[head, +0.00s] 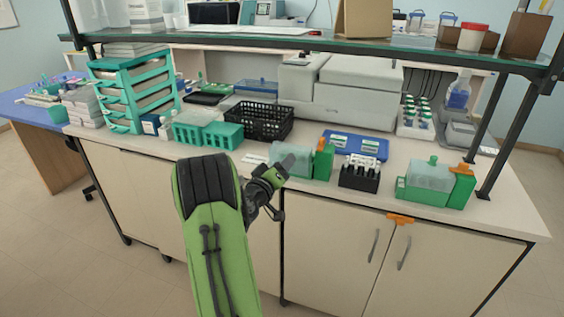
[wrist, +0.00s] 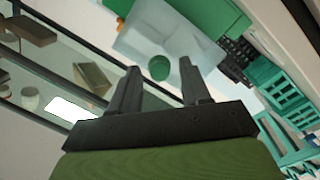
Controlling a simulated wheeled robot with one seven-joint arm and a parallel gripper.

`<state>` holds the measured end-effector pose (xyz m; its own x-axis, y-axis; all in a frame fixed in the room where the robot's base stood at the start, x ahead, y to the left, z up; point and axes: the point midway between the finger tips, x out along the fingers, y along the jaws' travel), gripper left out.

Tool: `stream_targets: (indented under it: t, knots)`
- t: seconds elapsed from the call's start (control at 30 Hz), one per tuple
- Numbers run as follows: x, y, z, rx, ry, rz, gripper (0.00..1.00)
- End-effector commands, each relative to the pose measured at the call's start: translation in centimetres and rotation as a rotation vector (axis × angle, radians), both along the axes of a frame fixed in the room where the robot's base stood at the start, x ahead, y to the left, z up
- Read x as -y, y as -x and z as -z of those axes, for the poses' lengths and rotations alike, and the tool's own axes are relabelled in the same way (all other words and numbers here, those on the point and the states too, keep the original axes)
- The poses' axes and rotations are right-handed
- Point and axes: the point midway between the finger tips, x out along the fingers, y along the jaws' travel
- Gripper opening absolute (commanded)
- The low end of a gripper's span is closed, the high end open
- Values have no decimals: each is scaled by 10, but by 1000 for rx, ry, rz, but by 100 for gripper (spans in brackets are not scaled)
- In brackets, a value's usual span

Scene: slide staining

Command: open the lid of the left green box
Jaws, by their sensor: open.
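The left green box (head: 324,161) stands near the front of the counter, with a pale translucent lid (head: 301,153) on it. In the wrist view the lid (wrist: 185,38) shows a round green knob (wrist: 159,67), and part of the green box (wrist: 222,14) is beyond it. My gripper (head: 288,162) is at the left front of this box and hides part of it. In the wrist view its fingers (wrist: 158,72) are apart, with the knob appearing between their tips. I cannot tell whether they touch it.
A similar green box (head: 415,190) stands at the right. A black rack of bottles (head: 359,178) and a blue tray (head: 358,146) are between them. Green racks (head: 208,133) and a black basket (head: 262,121) lie left. A glass shelf (head: 330,43) spans above.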

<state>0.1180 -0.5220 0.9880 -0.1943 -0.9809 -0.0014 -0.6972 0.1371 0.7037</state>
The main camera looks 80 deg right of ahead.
Motion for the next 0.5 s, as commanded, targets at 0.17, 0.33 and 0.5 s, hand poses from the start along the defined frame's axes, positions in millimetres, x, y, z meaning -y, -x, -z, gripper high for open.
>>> stream_targets:
  t: [0.17, 0.33, 0.5]
  knots:
    - [1, 0, 1, 0, 0, -1, 47]
    - [1, 0, 1, 0, 0, 0, 30]
    - [1, 0, 0, 0, 0, 0, 4]
